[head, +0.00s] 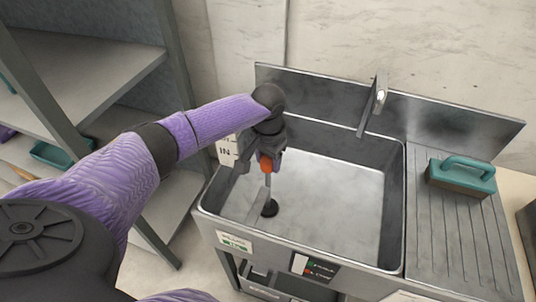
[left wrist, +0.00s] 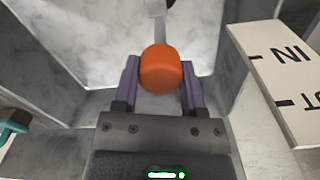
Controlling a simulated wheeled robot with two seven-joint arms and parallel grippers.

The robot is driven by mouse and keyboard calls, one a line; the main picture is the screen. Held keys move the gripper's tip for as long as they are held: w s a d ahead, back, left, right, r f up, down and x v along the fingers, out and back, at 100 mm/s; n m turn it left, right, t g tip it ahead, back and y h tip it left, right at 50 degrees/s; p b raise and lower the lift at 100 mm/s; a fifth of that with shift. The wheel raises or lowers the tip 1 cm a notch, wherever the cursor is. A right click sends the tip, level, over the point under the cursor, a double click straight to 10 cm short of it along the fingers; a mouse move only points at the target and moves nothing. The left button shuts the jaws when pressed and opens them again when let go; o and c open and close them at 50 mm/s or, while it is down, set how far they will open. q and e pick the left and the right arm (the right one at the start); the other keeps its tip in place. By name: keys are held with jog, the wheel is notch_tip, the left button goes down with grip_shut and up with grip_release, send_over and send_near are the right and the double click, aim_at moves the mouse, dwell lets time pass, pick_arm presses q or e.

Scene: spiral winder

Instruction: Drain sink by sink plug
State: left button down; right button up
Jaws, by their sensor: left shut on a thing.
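The metal sink (head: 330,200) has a deep basin with a pale, cloudy surface inside. The sink plug has an orange knob (head: 266,163), a thin grey rod and a round black base (head: 270,208) low in the basin. My left gripper (head: 264,158) is over the left part of the basin, shut on the orange knob. In the left wrist view the knob (left wrist: 161,68) sits between the two purple fingers. The rod appears to reach down to the black base; I cannot tell whether the base is seated in the drain or raised. My right gripper is not in view.
A tap (head: 375,100) rises at the back of the sink. A teal-handled brush (head: 460,174) lies on the ridged drainboard (head: 450,235) at right. A white IN/OUT sign (left wrist: 280,75) stands close to the left gripper. Grey shelves (head: 85,75) are at left.

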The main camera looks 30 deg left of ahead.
pick_arm(q)
jog(key=c, duration=0.6)
grip_release()
jog(key=shift+s+f, duration=0.15)
jog(key=shift+f, duration=0.1)
jog(key=o, duration=0.5)
jog(key=shift+c, duration=0.2)
jog(key=shift+r, duration=0.1)
notch_tip(320, 180, up, 10)
jog(key=p, duration=0.3)
